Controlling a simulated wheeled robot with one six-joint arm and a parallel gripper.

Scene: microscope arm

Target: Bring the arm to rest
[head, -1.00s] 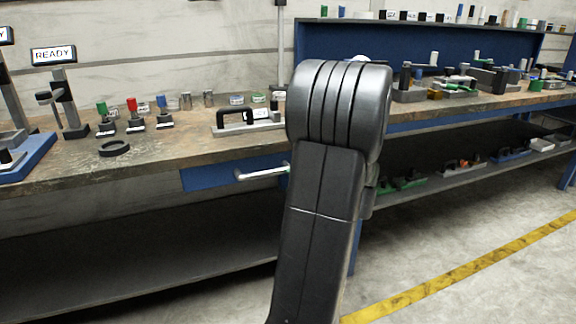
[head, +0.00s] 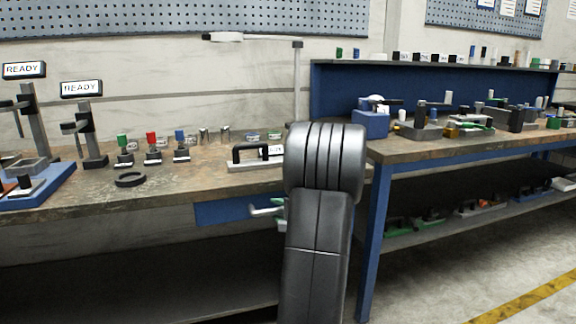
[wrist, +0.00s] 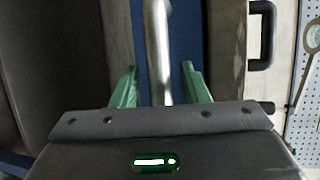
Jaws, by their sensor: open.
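My gripper (wrist: 160,82) has two green fingers, open and apart. In the wrist view, a silver bar handle (wrist: 158,45) runs between them; contact cannot be told. In the head view, the green fingers of my gripper (head: 270,212) show beside my black arm (head: 318,230), close to the handle on the front of a blue drawer (head: 221,213). The drawer is under the left bench. My arm hides part of the drawer and the wrist.
The left bench top (head: 75,195) holds a black ring (head: 130,180), a black-handled block (head: 257,156), coloured-topped pieces and two stands with READY signs (head: 81,89). A post lamp (head: 297,80) rises behind my arm. Another bench (head: 440,150) stands right. Floor is open at lower right.

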